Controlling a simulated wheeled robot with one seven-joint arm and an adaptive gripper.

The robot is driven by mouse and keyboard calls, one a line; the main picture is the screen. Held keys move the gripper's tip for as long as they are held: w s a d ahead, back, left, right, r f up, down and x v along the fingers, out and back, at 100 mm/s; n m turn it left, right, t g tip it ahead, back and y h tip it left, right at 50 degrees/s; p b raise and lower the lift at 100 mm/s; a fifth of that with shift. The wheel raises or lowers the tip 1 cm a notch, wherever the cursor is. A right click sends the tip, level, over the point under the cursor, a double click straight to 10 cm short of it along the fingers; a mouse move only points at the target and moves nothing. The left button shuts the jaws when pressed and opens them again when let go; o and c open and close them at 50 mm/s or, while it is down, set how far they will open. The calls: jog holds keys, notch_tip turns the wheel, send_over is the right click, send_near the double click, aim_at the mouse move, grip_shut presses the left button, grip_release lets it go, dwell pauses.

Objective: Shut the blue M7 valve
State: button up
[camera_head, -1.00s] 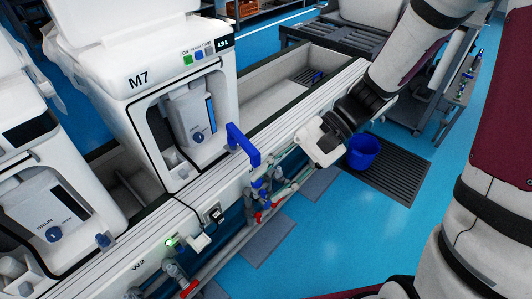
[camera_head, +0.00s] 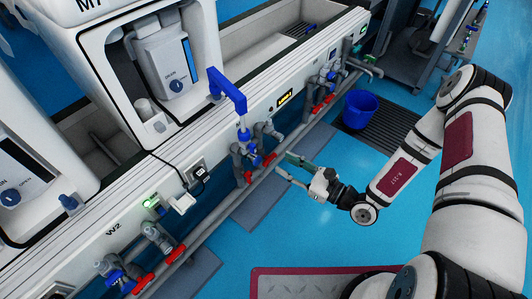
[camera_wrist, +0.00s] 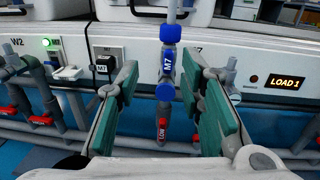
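The M7 valve is a blue labelled body (camera_wrist: 167,64) on a vertical grey pipe in the wrist view, with round blue parts above and below the label. In the head view its blue part (camera_head: 244,135) shows below the blue elbow pipe (camera_head: 228,88). My gripper (camera_wrist: 165,88) is open, its two green-padded fingers to the left and right of the valve in the picture. I see no contact. In the head view my gripper (camera_head: 284,167) is low in front of the pipes, right of the valve.
A red LOW valve (camera_wrist: 162,130) sits below the blue one. Other red handles (camera_head: 171,255) line the pipes. The white machine (camera_head: 110,50) stands behind on the bench. A blue bucket (camera_head: 360,109) stands on a dark floor grate.

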aim_at(255, 148)
jog(key=shift+m+t+h, duration=0.5)
jog(key=shift+m+t, duration=0.1)
jog(key=shift+m, duration=0.2)
jog(key=f+b+x, duration=0.1)
jog(key=x, duration=0.3)
jog(key=b+x, duration=0.1)
jog(key=x, duration=0.3)
jog(key=f+b+x, duration=0.1)
jog(key=x, duration=0.4)
jog(key=shift+w+d+f, duration=0.15)
jog(key=shift+f, duration=0.25)
grip_shut()
